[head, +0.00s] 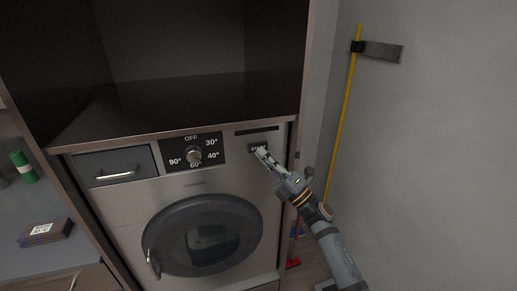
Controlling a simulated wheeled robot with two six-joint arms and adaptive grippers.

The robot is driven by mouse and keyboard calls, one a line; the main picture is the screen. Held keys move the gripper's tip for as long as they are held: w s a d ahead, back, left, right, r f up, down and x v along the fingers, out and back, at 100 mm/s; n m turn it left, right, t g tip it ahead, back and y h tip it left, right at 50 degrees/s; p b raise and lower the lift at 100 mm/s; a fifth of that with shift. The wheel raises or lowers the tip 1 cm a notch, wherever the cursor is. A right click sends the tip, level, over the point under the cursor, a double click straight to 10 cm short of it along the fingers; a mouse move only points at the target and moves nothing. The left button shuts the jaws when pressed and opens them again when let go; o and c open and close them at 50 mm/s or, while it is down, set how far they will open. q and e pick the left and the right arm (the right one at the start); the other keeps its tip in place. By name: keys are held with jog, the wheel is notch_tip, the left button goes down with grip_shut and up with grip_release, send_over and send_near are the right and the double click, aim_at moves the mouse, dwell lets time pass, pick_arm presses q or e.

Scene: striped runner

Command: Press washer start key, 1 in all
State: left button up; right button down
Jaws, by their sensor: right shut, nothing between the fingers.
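The washer (120,200) is a grey front-loader under a dark shelf, with its round door closed. Its start key (254,148) is a small dark key marked START at the upper right of the front panel. My right gripper (262,153) is shut and empty, with its fingertips at the lower right part of the key and covering some of it. I cannot tell whether the tips touch the key. My left gripper is not in view.
A temperature knob (194,155) is left of the key, and a drawer (116,166) with a handle is at the panel's left. A green bottle (24,167) and a dark box (46,233) are on the left counter. A yellow pole (345,105) hangs on the right wall.

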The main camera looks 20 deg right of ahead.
jog(key=shift+w, duration=0.4)
jog(key=shift+w, duration=0.35)
dwell(0.5)
dwell(0.3)
jog(key=shift+s, duration=0.85)
jog(key=s, duration=0.5)
jog(key=shift+d, duration=0.1)
jog(key=shift+w, duration=0.1)
dwell(0.3)
